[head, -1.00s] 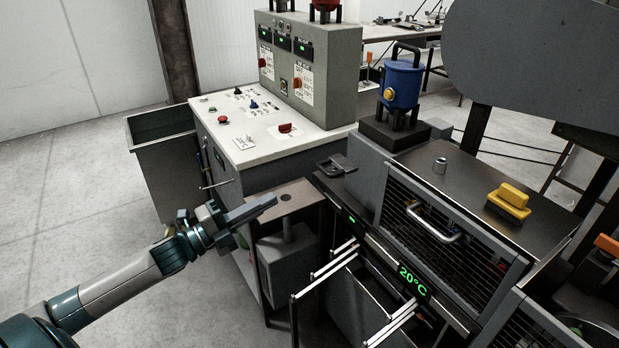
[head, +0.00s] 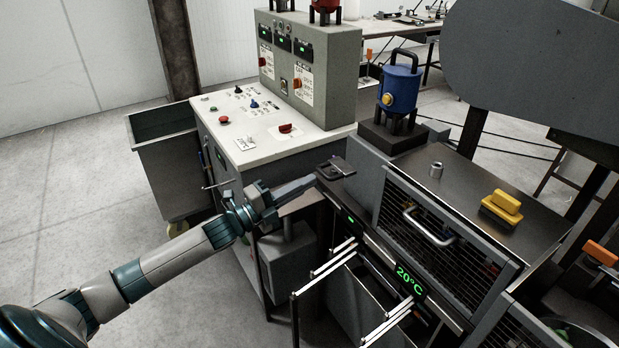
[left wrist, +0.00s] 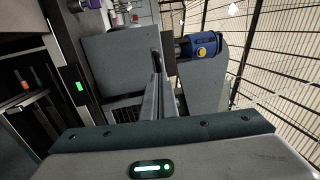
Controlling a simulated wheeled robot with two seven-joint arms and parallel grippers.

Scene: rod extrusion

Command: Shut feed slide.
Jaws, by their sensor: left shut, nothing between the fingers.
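The feed slide (head: 335,168) appears to be the small dark plate with a raised edge at the left end of the machine top in the head view. My left gripper (head: 314,180) is shut and empty, its fingertips pointing right at the plate's near left edge. I cannot tell whether they touch it. In the left wrist view the closed fingers (left wrist: 160,85) reach forward beside a dark, narrow part that I cannot identify for sure. My right gripper is not in view.
A blue canister (head: 400,88) stands on a black block behind the plate. A mesh guard with a handle (head: 428,228) and a yellow block (head: 502,207) are to the right. A control cabinet (head: 262,125) stands behind my left arm. Pale rods (head: 325,268) stick out below.

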